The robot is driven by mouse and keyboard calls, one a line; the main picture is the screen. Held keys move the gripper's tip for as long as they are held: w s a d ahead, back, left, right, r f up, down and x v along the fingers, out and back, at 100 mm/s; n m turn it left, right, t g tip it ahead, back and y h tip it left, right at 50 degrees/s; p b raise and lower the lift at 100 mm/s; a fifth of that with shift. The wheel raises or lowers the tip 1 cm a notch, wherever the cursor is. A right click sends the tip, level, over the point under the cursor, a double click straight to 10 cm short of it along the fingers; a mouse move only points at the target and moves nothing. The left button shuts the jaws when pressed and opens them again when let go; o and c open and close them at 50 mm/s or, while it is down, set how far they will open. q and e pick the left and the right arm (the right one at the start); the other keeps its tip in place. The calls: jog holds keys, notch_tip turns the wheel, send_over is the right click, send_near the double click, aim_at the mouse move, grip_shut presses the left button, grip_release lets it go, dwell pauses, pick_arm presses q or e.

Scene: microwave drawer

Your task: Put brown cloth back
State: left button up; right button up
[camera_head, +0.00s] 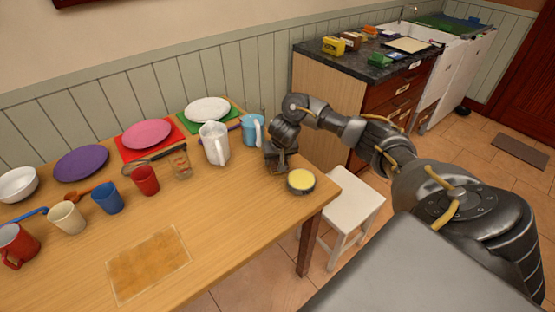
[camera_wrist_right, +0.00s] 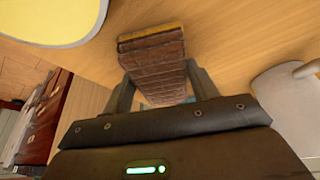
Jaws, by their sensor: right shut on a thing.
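My right gripper (camera_head: 278,166) is low over the back right part of the wooden table, beside a small round tub with a yellow top (camera_head: 301,180). In the right wrist view its two fingers are shut on a brown, ribbed, block-shaped thing (camera_wrist_right: 155,66) with a yellowish edge. It looks like the folded brown cloth, but I cannot be sure. Its far end is close to the tabletop; I cannot tell whether it touches. A flat orange-brown square with a pale border (camera_head: 148,264) lies at the table's front. My left gripper is not in view.
A white pitcher (camera_head: 215,146) and a light blue mug (camera_head: 253,131) stand left of the gripper. Cups and plates fill the table's left and back. A dark counter (camera_head: 378,70) with small items stands behind right. A white stool (camera_head: 352,200) is beside the table.

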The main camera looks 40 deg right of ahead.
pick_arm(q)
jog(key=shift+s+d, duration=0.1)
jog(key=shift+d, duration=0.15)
pick_arm(e)
jog(key=shift+f, duration=0.1)
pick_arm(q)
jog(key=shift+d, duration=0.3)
pick_arm(e)
jog(key=o, duration=0.9)
jog(key=shift+r, duration=0.4)
pick_arm(q)
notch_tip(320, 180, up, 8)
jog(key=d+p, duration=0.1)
jog(key=p, duration=0.7)
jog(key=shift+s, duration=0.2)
pick_arm(e)
jog(key=v, duration=1.1)
jog(key=shift+s+a+r, duration=0.1)
jog(key=shift+s+r, duration=0.1)
jog(key=shift+s, duration=0.05)
